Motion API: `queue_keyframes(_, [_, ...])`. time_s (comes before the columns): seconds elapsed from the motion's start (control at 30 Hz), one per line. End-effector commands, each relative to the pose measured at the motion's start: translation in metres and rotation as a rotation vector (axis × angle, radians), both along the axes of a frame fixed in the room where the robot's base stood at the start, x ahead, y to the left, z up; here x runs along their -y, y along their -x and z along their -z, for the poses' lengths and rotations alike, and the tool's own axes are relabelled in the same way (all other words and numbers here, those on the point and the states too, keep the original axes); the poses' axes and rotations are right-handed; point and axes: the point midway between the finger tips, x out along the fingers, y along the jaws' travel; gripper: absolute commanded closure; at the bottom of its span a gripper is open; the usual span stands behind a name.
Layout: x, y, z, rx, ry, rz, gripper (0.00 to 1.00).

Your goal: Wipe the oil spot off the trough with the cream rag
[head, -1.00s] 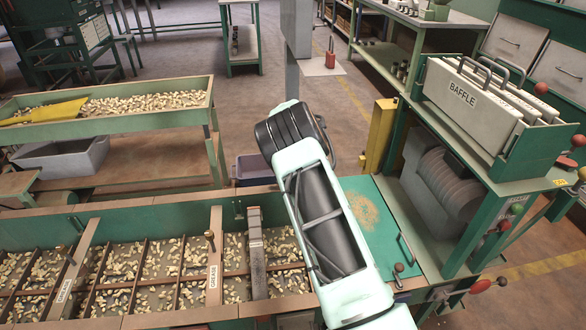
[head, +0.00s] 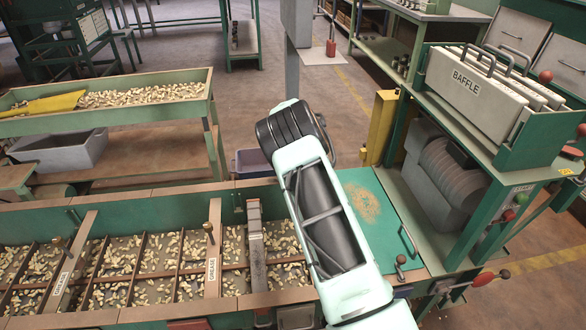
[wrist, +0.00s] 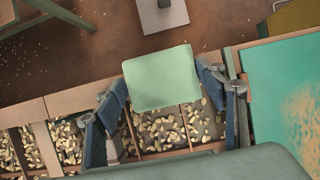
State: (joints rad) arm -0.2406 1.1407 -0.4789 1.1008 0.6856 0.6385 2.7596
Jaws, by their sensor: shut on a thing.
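In the wrist view, my gripper (wrist: 160,95) is shut on a flat, square, pale green thing (wrist: 160,75) held between its blue-padded fingers. It may be the rag, but it looks pale green rather than cream. The held thing is above the near trough (head: 150,200), whose compartments hold scattered nuts; the trough rim also shows in the wrist view (wrist: 75,100). I cannot tell whether it touches the trough. In the head view my arm hides my gripper. I cannot make out a clear oil spot on the trough.
A green panel (head: 385,230) with a tan speckled patch (head: 364,203) lies right of my arm. A rack of baffles (head: 480,85) stands beyond it. A second trough (head: 130,117) with nuts and a yellow scoop (head: 40,105) stands at the left. Open floor lies behind.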

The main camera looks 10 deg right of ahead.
Motion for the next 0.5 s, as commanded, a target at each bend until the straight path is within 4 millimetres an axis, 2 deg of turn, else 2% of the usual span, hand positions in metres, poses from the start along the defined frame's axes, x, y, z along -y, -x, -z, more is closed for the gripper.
queue_keyframes(0.5, [0.0,-0.0001,0.0105,0.0,0.0,0.0,0.55])
